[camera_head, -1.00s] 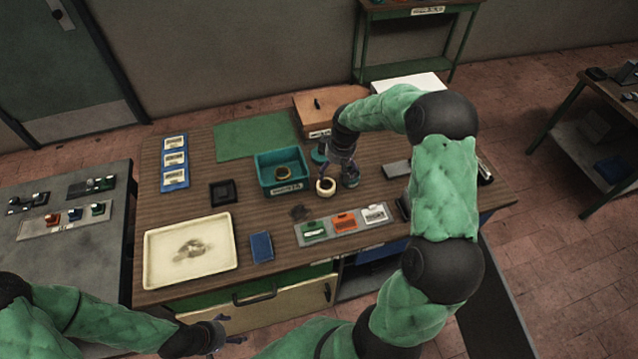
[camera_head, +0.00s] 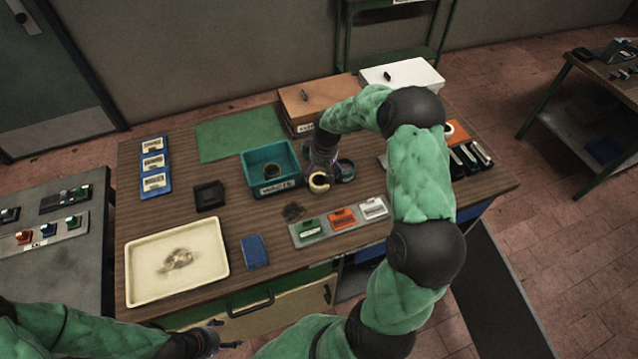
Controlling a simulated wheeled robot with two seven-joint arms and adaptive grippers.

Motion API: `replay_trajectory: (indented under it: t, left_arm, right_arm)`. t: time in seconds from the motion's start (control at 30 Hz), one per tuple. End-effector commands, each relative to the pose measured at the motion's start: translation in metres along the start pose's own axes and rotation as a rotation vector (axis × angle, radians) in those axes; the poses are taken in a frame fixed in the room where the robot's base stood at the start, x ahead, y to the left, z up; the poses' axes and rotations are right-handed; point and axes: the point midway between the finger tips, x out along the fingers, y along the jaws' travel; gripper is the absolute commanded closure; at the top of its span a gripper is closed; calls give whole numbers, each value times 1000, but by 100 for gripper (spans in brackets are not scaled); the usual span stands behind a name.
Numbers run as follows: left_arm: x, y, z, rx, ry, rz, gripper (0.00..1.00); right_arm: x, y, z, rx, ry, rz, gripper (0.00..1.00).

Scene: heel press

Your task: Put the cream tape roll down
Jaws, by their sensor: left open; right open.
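The cream tape roll (camera_head: 319,184) stands on the wooden table just right of the teal bin (camera_head: 257,185). My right gripper (camera_head: 319,170) is open and points down right behind and over the roll, hiding its far side. Whether the fingers touch the roll cannot be told. A dark teal round item (camera_head: 347,171) sits close by on the right. My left gripper (camera_head: 222,340) is open and empty, low in front of the table's front edge.
A dark ring (camera_head: 271,171) lies in the bin. A grey tray (camera_head: 330,232) with green, orange and white items is in front of the roll, with a dark patch (camera_head: 293,211) beside it. Brown (camera_head: 318,101) and white (camera_head: 402,75) boxes stand behind. A green mat (camera_head: 240,134) is bare.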

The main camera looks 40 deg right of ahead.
Motion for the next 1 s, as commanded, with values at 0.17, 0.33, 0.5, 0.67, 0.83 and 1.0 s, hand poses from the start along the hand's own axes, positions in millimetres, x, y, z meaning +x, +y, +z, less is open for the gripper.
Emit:
replay_trajectory:
  t: [0.17,0.33,0.5,0.67,0.83,1.0]
  left_arm:
    - [1,0,0,0,0,0,23]
    - [1,0,0,0,0,0,23]
    - [2,-1,0,0,0,0,23]
    - [3,-1,0,0,0,0,23]
    - [2,-1,0,0,0,0,23]
    - [2,-1,0,0,0,0,23]
  right_arm:
    - [16,0,0,0,1,0,6]
    - [29,0,3,0,-1,-1,6]
    - [54,0,7,-1,-1,-1,6]
    - [67,1,6,0,2,0,6]
    - [66,1,6,0,2,0,6]
    - [66,1,6,0,2,0,48]
